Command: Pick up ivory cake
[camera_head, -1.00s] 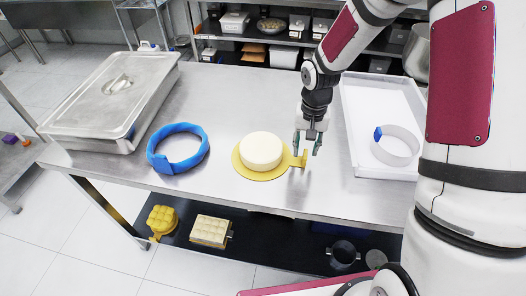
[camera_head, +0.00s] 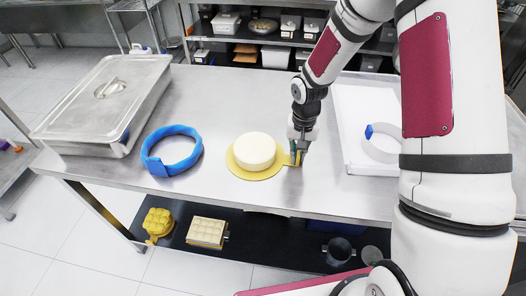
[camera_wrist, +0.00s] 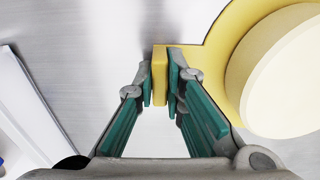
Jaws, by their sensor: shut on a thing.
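The ivory cake (camera_head: 254,150) is a pale round disc lying on a yellow round board (camera_head: 238,168) with a tab handle on its right. In the wrist view the cake (camera_wrist: 285,80) and the yellow board (camera_wrist: 222,60) are at the right, partly cut off by the frame edge. My gripper (camera_head: 297,158) is at the board's tab, right of the cake. In the wrist view my gripper (camera_wrist: 160,88) has its green-padded fingers on both sides of the yellow tab (camera_wrist: 160,72), shut on it. The board appears to rest on the steel table.
A blue ring (camera_head: 172,150) lies left of the cake. A lidded steel pan (camera_head: 110,100) stands at the left. A white tray (camera_head: 352,155) with a pale ring (camera_head: 382,144) is at the right. Yellow moulds (camera_head: 207,232) sit on the lower shelf.

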